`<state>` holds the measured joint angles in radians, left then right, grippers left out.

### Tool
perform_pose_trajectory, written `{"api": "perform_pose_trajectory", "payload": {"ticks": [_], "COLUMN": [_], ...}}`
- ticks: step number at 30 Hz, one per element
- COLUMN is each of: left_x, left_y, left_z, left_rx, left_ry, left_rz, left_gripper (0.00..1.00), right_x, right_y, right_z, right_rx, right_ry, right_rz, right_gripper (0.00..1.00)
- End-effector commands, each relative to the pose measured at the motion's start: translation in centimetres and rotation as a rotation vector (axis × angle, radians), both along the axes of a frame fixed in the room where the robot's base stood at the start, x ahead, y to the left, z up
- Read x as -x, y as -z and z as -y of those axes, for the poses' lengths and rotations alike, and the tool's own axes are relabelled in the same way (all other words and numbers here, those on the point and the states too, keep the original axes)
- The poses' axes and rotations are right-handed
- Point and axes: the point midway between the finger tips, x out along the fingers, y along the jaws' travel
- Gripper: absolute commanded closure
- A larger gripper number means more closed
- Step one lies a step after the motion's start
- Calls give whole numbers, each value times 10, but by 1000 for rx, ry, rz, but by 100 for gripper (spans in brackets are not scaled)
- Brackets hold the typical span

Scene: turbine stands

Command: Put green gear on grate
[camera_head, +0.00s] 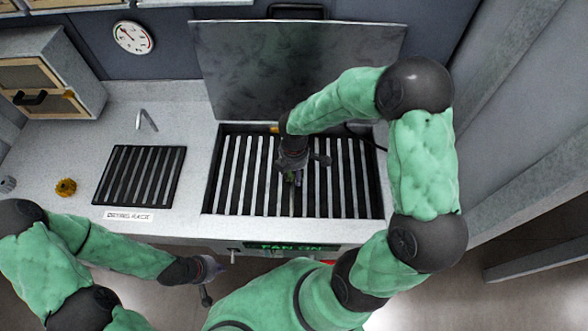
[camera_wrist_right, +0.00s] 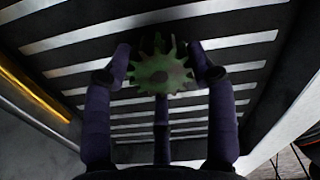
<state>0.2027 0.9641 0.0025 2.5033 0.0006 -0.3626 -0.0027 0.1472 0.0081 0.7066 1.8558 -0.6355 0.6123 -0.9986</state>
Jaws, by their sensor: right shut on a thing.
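The green gear (camera_wrist_right: 158,72) is between the fingers of my right gripper (camera_wrist_right: 163,75), which is shut on it. In the head view my right gripper (camera_head: 294,165) is over the middle of the large slatted grate (camera_head: 232,190), with a bit of green showing below it. The gear is over the grate's bars (camera_wrist_right: 60,40) in the wrist view; I cannot tell whether it touches them. My left gripper (camera_head: 207,277) is in front of the counter's edge, away from the grate, and its fingers are too small to read.
A smaller drying rack (camera_head: 178,165) lies on the counter to the left. A yellow gear (camera_head: 66,187) and a grey gear (camera_head: 7,184) sit further left. A dark upright panel (camera_head: 290,70) stands behind the grate. A lit "FAN ON" sign (camera_head: 290,246) is on the counter's front.

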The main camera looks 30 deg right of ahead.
Motion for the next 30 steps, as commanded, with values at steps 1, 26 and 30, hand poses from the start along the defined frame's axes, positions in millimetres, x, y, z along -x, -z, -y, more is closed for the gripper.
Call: {"api": "perform_pose_trajectory", "payload": {"ticks": [1,26,30], "left_x": [0,0,0], "left_y": [6,13,15], "left_z": [0,0,0], "left_rx": [0,0,0], "left_ry": [0,0,0], "left_rz": [0,1,0], "left_gripper": [100,100,100], "right_x": [0,0,0], "right_y": [7,19,21], "right_z": [0,0,0], "right_rx": [0,0,0], "right_ry": [1,0,0], "right_rz": [1,1,1], "right_gripper": [100,100,100]}}
